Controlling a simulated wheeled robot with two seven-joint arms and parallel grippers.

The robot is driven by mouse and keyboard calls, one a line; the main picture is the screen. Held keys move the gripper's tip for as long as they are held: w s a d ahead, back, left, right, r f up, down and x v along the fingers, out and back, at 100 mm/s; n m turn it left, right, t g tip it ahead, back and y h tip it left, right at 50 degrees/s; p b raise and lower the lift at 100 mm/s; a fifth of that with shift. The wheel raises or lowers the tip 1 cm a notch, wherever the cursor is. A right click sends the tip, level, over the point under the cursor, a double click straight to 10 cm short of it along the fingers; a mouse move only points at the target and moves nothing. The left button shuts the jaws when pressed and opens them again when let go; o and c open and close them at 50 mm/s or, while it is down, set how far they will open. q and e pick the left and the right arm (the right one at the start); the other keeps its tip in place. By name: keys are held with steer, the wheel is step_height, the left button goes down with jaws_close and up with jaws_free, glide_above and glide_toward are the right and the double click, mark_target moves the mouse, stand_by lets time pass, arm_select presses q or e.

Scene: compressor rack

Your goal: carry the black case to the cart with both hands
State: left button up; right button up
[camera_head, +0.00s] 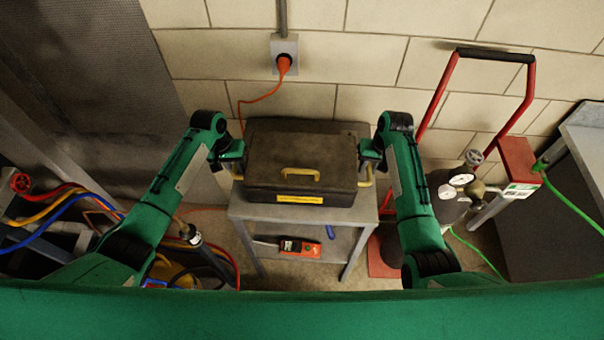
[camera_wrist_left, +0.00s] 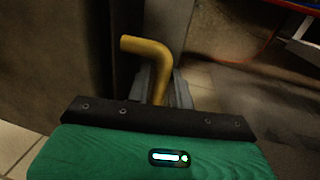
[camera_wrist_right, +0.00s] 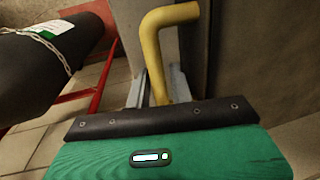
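The black case (camera_head: 300,160), with a yellow front handle and a yellow label, is level over the top of a grey two-level stand (camera_head: 290,214). I cannot tell whether it rests on the top or is just above it. My left gripper (camera_head: 236,168) is at its left side, with the yellow side handle (camera_wrist_left: 158,72) between its fingers. My right gripper (camera_head: 366,166) is at its right side, with the other yellow side handle (camera_wrist_right: 156,70) between its fingers. Both grippers look shut on these handles. I cannot tell whether the stand is the cart.
An orange meter (camera_head: 299,247) lies on the stand's lower shelf. An orange plug (camera_head: 284,64) and cord hang on the wall behind. A red-framed hand truck (camera_head: 529,85) with gauges stands right. Coloured hoses (camera_head: 60,212) crowd the left. A grey cabinet (camera_head: 540,220) is far right.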

arm_select(q)
jaws_close()
arm_select(e)
jaws_close()
stand_by(0.9)
arm_select(q)
steer(key=shift+w+r, duration=0.2)
arm_select(e)
steer(key=shift+w+r, duration=0.2)
